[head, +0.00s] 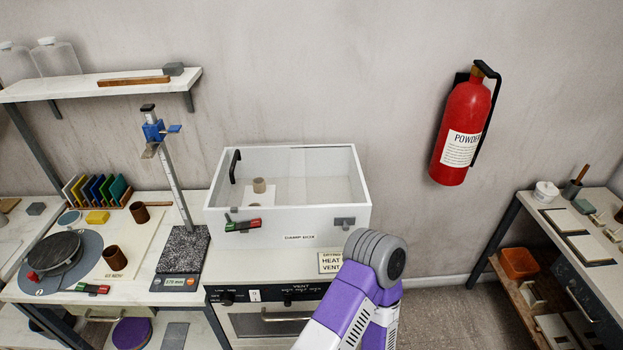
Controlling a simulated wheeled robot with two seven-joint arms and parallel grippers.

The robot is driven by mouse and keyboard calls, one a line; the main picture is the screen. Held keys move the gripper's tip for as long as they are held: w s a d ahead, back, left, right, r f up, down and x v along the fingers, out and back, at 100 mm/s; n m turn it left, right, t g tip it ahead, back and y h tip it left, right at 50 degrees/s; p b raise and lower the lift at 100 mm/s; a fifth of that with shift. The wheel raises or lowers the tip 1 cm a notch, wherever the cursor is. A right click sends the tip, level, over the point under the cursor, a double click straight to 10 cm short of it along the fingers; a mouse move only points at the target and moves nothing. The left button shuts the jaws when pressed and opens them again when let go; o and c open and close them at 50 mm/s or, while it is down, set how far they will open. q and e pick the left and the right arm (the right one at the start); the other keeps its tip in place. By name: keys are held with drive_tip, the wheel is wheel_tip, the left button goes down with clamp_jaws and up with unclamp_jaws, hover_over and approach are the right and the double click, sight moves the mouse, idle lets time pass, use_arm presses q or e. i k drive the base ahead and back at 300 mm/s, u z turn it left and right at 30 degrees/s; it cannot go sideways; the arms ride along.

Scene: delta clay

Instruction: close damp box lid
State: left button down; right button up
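The damp box (300,239) is a white box labelled "DAMP BOX", standing on a cabinet in the middle of the head view. Its inside shows from above, with a small tan cylinder (259,186) in it. A black handle (235,166) stands at the box's left side. I cannot make out a separate lid panel or tell its exact position. A grey latch (344,223) is on the front right. One purple and white arm of mine reaches up in front of the box's lower right; neither gripper shows.
Left of the box stand a height gauge (170,180) on a speckled base (183,249) and brown cups (114,258). A red fire extinguisher (463,130) hangs on the wall to the right. Floor shows between the cabinet and the right bench (507,225).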

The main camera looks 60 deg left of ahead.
sight(236, 157)
drive_tip(key=k, duration=0.5)
drive_tip(key=u, duration=0.75)
